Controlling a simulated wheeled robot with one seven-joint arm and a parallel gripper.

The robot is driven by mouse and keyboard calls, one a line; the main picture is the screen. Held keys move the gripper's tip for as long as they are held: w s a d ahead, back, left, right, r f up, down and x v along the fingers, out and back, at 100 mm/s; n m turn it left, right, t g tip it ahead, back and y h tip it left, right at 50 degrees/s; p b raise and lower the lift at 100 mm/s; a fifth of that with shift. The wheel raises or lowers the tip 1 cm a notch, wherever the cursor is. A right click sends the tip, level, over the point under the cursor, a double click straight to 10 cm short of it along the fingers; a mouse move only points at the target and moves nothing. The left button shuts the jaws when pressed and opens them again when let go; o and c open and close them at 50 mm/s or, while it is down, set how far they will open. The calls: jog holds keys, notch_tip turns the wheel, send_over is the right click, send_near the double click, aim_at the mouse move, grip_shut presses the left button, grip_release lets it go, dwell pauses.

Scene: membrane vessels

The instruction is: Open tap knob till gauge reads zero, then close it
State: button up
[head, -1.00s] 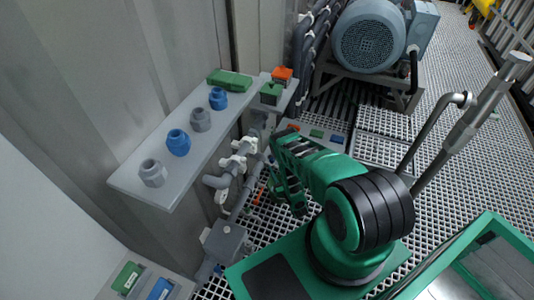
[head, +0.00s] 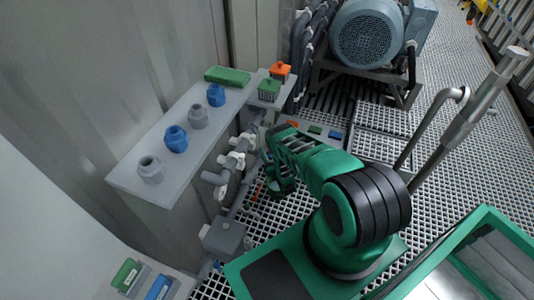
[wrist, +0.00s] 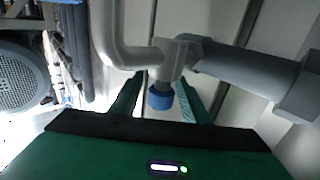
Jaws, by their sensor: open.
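In the wrist view a small blue tap knob (wrist: 160,98) hangs below a grey pipe fitting (wrist: 172,58). My gripper (wrist: 161,84) is open, with one green finger on each side of the knob. A gap shows between the knob and each finger. In the head view my gripper (head: 275,185) is low beside the grey pipework (head: 232,165) under the shelf, and the knob cannot be made out there. I cannot make out a gauge face in either view.
A grey shelf (head: 190,165) with blue and grey fittings and a green block stands left of the pipework. A grey box (head: 223,238) sits below it. A motor (head: 368,38) stands at the back. Open grating floor (head: 450,150) lies to the right.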

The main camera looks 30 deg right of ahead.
aim_at(270, 159)
grip_shut()
jog(key=c, duration=1.1)
grip_release()
jog(key=shift+s+d+m+g+h, duration=0.15)
jog(key=shift+m+g+h, duration=0.3)
jog(key=shift+m+h, duration=0.5)
jog(key=shift+s+d+m+g+h, duration=0.1)
jog(key=shift+d+m+g+h, duration=0.4)
jog(key=shift+h, duration=0.8)
jog(key=shift+s+m+g+h, duration=0.1)
jog(key=shift+m+g+h, duration=0.25)
jog(key=shift+m+h, duration=0.65)
jog(key=shift+o, duration=0.2)
jog(key=o, duration=1.1)
jog(key=shift+c, duration=0.2)
jog(key=v, duration=1)
jog(key=shift+s+a+f, duration=0.2)
jog(key=shift+s+a, duration=0.05)
jog(key=shift+a, duration=0.05)
